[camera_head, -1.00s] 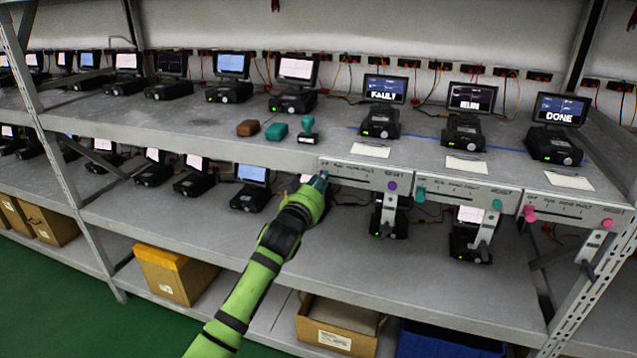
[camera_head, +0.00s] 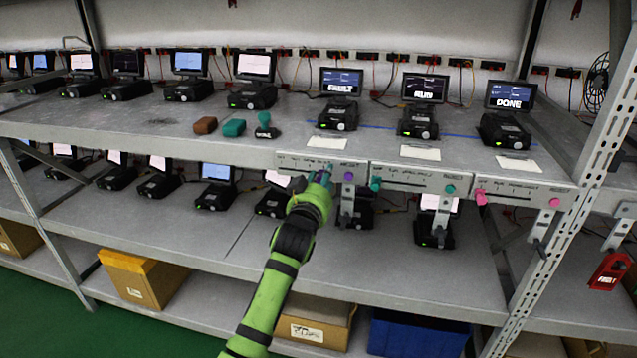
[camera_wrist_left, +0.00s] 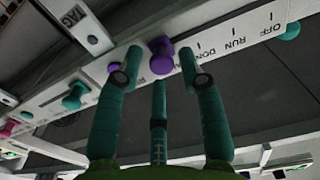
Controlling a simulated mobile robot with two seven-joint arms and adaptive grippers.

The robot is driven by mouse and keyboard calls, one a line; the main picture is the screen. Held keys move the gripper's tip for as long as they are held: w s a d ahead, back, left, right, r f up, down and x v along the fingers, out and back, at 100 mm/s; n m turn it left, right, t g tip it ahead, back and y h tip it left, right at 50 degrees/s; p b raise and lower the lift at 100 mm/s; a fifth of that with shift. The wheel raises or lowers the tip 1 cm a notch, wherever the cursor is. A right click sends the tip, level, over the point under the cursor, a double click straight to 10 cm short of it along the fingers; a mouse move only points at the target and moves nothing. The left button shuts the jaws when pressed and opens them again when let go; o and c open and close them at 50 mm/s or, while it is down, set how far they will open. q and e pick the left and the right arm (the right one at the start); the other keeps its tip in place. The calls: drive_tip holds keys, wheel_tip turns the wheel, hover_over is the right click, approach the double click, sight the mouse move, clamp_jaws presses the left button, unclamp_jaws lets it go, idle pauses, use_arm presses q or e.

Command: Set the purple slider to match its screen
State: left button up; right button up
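The purple slider's panel (camera_head: 290,161) is the leftmost of three on the shelf's front edge. The screen (camera_head: 341,81) above it reads FAULT. In the left wrist view the purple slider knob (camera_wrist_left: 161,56) stands past the DONE mark, away from OFF and RUN. The label at the knob is hidden by my fingers. My left gripper (camera_head: 319,178) is at this panel, and its teal fingers (camera_wrist_left: 160,68) are spread around the knob with visible gaps at both sides. A purple button (camera_head: 349,176) is at the panel's RESET end. My right gripper is not in view.
To the right are a panel with a teal slider knob (camera_head: 376,184) under the RUN screen (camera_head: 425,88) and one with a pink slider knob (camera_head: 481,196) under the DONE screen (camera_head: 510,96). A bracket (camera_head: 347,201) hangs close to the right of my gripper.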

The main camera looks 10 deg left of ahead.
use_arm(q)
drive_tip(key=shift+f, duration=0.2)
drive_tip(key=shift+s+a, duration=0.1)
drive_tip(key=s, duration=1.2)
drive_tip(key=shift+w, duration=0.1)
